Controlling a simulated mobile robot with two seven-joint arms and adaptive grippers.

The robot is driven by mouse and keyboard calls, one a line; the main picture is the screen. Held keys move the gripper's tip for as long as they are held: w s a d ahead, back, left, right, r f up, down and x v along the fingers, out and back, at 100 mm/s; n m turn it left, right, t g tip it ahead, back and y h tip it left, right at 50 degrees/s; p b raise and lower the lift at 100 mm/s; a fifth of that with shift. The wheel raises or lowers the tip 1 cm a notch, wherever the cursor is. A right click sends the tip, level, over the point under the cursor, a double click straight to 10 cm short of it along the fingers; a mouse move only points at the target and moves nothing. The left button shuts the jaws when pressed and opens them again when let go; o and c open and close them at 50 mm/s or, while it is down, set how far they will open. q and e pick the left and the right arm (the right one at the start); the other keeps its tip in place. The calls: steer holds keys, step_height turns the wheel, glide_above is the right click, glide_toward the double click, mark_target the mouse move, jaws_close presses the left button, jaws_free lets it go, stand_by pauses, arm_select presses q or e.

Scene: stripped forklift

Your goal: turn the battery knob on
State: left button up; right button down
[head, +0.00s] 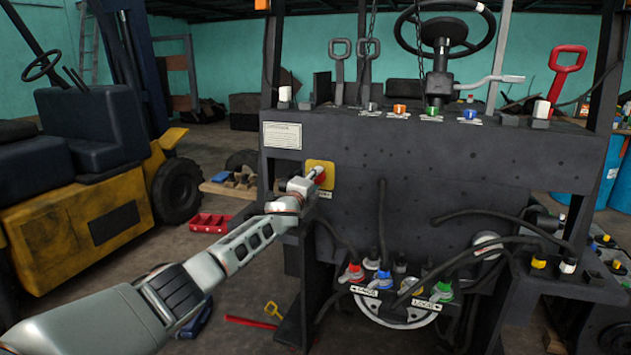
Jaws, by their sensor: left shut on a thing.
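The red battery knob (320,175) sits on a yellow plate (327,166) on the left part of the forklift's dark front panel (400,155). My left arm reaches in from the lower left. My left gripper (314,179) is at the knob and shut on it, covering part of it. The knob's exact angle is too small to tell. A small label (325,195) is just below the plate. My right gripper is not in view.
Coloured connectors and hanging black cables (383,220) are below the panel. Levers and a steering wheel (444,28) rise above it. A yellow forklift (80,230) stands at the left. A red tray (209,223) lies on the floor behind my left arm.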

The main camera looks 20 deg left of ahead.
arm_select(q)
steer(key=o, duration=1.1)
steer(key=shift+s, duration=0.6)
steer(key=s+d, duration=0.1)
steer(key=s, duration=0.9)
steer(key=shift+s, duration=0.4)
